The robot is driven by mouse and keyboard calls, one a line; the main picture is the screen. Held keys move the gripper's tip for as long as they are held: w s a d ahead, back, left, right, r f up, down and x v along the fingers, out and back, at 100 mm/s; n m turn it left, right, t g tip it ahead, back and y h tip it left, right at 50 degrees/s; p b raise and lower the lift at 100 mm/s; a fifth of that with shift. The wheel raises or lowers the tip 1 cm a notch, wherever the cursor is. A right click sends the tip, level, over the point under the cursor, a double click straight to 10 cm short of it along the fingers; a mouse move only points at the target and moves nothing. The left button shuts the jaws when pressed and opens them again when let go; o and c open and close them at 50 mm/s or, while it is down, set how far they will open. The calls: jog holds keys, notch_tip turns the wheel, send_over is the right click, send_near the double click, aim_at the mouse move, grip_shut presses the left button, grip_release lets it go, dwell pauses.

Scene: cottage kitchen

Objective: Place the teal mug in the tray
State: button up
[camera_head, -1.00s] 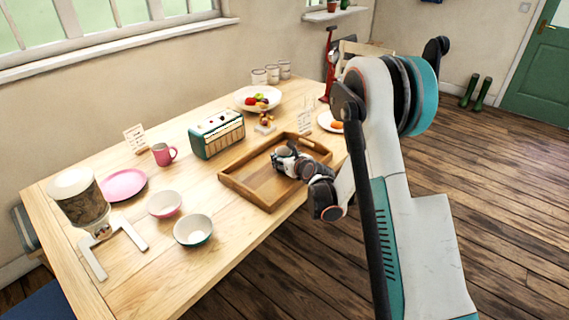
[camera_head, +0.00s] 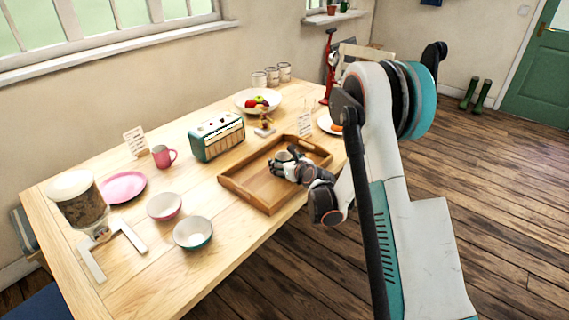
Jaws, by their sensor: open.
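The wooden tray (camera_head: 243,193) lies on the table, a brown rectangle with raised sides. My gripper (camera_head: 280,160) is low over its middle and is open. A small pale, rounded shape shows at the fingers; it may be the teal mug, but the gripper covers most of it and I cannot tell for sure. No other teal mug shows on the table. A pink mug (camera_head: 161,157) stands upright to the left of the tray.
A teal toaster-like box (camera_head: 217,137) stands behind the tray's left side. A fruit bowl (camera_head: 244,101), a small wooden stand (camera_head: 265,131) and a plate (camera_head: 325,122) are behind it. Two bowls (camera_head: 164,207) (camera_head: 193,233) and a pink plate (camera_head: 123,187) lie left.

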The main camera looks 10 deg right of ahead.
jog(key=p+v, duration=0.2)
jog(key=v, duration=1)
jog(key=s+a+r+n+g, duration=0.3)
jog(key=s+a+r+n, duration=0.1)
jog(key=s+r+n, duration=0.95)
jog(key=s+r+n+g+h, duration=0.2)
jog(key=s+r+n+g, duration=0.1)
jog(key=s+n, duration=1.7)
jog(key=shift+s+d+r, duration=0.15)
jog(key=shift+s+d, duration=0.05)
jog(key=shift+s, duration=0.3)
